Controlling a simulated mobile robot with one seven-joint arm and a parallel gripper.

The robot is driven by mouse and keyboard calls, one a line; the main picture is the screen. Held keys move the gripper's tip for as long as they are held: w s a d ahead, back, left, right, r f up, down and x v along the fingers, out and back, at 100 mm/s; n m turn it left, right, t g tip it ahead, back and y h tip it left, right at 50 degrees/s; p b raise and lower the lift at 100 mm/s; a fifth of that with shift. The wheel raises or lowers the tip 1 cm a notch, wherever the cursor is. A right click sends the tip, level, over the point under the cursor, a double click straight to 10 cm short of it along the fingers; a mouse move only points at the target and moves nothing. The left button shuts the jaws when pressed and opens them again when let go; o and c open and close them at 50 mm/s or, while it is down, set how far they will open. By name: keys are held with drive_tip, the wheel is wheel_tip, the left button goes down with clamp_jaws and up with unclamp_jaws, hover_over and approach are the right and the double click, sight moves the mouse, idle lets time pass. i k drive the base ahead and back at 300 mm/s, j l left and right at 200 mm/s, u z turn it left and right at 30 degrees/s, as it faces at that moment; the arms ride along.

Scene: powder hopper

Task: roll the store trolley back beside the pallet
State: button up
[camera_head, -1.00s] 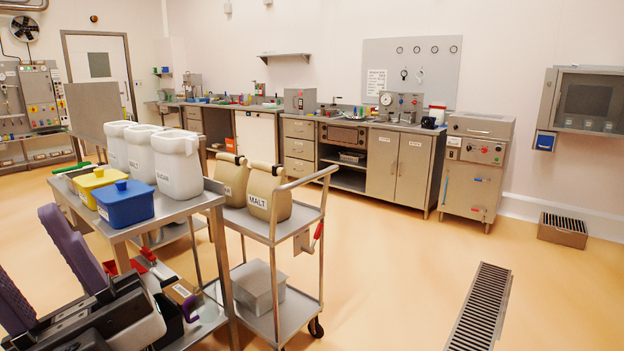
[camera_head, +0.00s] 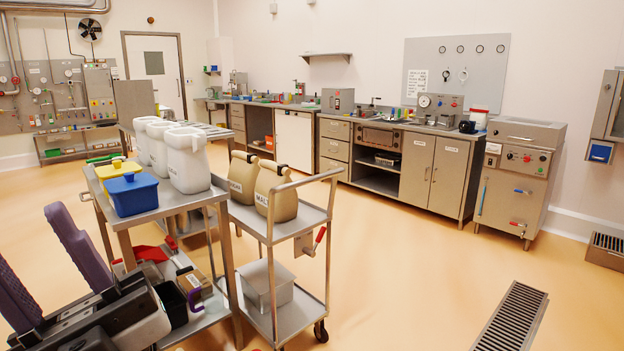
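The steel two-shelf trolley (camera_head: 326,213) stands just right of the nearest table, on castors, with its bent tube handle at upper right. Two brown sacks (camera_head: 277,190) with dark tops, the front one labelled, stand on its top shelf. A grey bin (camera_head: 266,285) sits on its lower shelf. My gripper (camera_head: 28,236) is at the lower left, its two purple fingers apart with nothing seen between them. It is left of the trolley in the picture and not touching it. No pallet is in view.
A steel table (camera_head: 160,211) carries white jugs (camera_head: 188,160), a yellow tub (camera_head: 117,172) and a blue tub (camera_head: 132,195); it stands between my gripper and the trolley. A floor drain (camera_head: 512,318) lies at right. A counter (camera_head: 345,148) lines the back wall. Open floor lies between.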

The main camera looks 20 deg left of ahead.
sight(279, 326)
drive_tip(key=i+l+u, duration=0.15)
drive_tip(key=i+l, duration=0.2)
drive_tip(key=i+l+u, duration=0.15)
drive_tip(key=i+l, duration=0.15)
drive_tip(key=l, duration=0.2)
drive_tip(key=i+l+u, duration=0.1)
drive_tip(key=i, duration=0.3)
drive_tip(key=i+l, duration=0.2)
drive_tip(key=i, duration=0.2)
drive_tip(key=i+l+u, duration=0.15)
drive_tip(key=i, duration=0.25)
